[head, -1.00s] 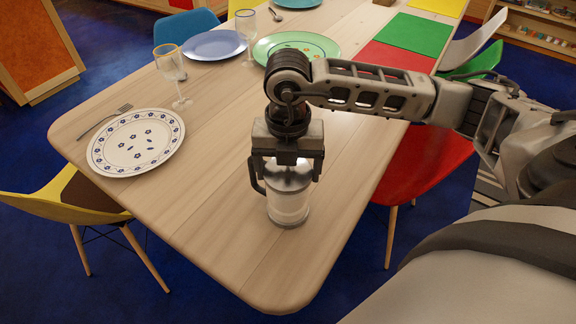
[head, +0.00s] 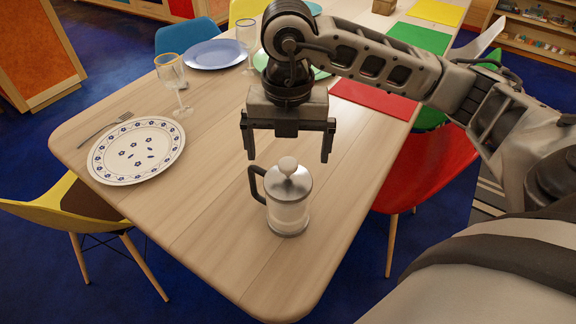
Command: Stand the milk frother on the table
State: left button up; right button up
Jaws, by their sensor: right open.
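The milk frother (head: 288,205) is a glass and metal jug with a metal lid, a round knob and a dark handle on its left side. It stands upright on the wooden table (head: 215,225), near the table's front end. My right gripper (head: 287,150) is above the frother, pointing down, with its two fingers spread apart and nothing between them. The fingertips are clear of the lid and knob. My left gripper is not in view.
A white plate with blue flowers (head: 136,150) and a fork (head: 105,128) lie at the left. Wine glasses (head: 172,76) and a blue plate (head: 214,54) stand farther back. A red placemat (head: 375,99) lies behind my right arm. Bare tabletop surrounds the frother.

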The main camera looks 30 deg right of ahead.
jog(key=shift+r, duration=2.2)
